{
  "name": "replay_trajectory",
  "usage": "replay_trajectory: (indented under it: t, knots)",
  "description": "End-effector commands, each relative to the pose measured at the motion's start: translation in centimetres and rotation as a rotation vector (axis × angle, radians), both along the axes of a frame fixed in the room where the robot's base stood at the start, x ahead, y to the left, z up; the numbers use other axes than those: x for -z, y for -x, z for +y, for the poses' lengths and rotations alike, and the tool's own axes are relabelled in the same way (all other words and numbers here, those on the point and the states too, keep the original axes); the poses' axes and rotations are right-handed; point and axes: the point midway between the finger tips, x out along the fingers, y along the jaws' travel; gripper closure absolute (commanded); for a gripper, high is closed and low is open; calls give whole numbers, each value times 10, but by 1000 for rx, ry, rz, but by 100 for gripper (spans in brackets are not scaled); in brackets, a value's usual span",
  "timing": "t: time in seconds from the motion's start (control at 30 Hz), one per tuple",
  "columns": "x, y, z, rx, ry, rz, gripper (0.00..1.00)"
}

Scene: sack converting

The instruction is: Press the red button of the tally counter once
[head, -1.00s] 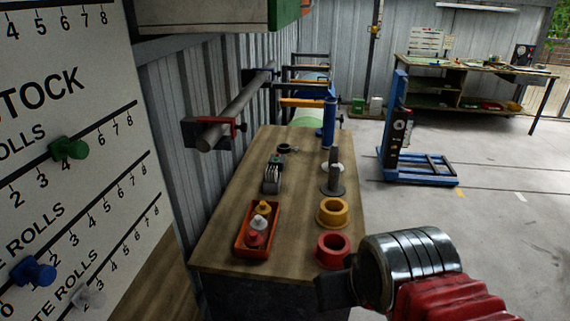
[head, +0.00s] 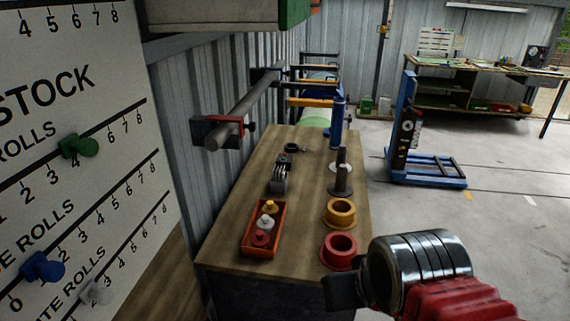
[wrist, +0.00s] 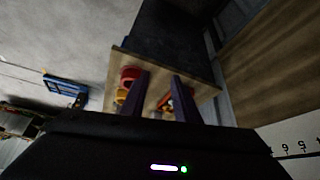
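A small grey metal device with a dark top (head: 280,177), which looks like the tally counter, stands on the wooden bench (head: 230,235) behind the orange tray. I cannot make out a red button on it. My gripper (head: 343,291) is at the bench's near right corner in the head view, in front of the red ring and well short of the device. In the wrist view my gripper's two fingers (wrist: 162,78) are apart with nothing held between them. The device cannot be made out in the wrist view.
A red ring (head: 339,262), a yellow ring (head: 340,224) and a grey post (head: 342,175) line the bench's right side. A stock board (head: 60,110) stands close at left. A roller bar (head: 250,105) juts from the wall.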

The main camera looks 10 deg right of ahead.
Motion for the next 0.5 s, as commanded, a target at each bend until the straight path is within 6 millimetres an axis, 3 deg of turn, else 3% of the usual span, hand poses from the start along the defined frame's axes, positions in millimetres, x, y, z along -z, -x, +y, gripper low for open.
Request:
replay_trajectory:
  t: [0.37,0.5]
  knots:
    - [0,0,0,0,0,0,99]
    - [0,0,0,0,0,0,100]
